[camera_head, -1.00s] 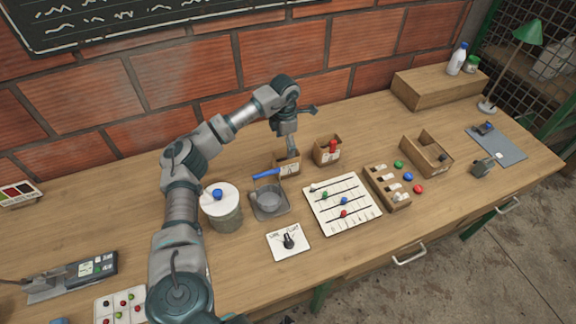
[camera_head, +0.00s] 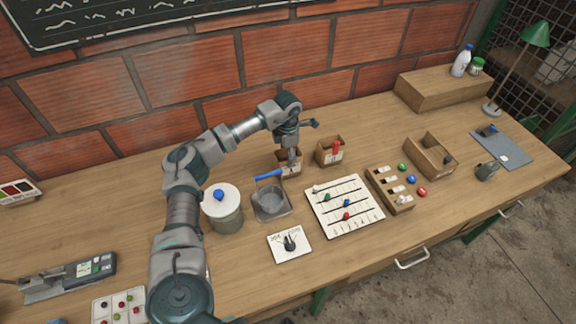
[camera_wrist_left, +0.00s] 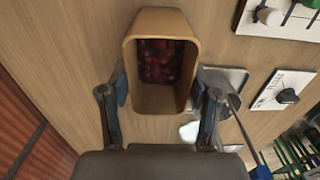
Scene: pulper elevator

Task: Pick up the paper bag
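A brown, open-topped paper bag (camera_head: 289,172) stands on the wooden bench, partly hidden by my left gripper (camera_head: 291,158), which points down at it. In the left wrist view the bag (camera_wrist_left: 160,97) shows from above, with dark red contents inside. The fingers of my left gripper (camera_wrist_left: 160,92) are spread, one on each side of the bag. I cannot tell if either finger touches it. My right gripper is not in view.
A white board with colored beads (camera_head: 345,207) and an open wooden box (camera_head: 430,157) lie to the right.

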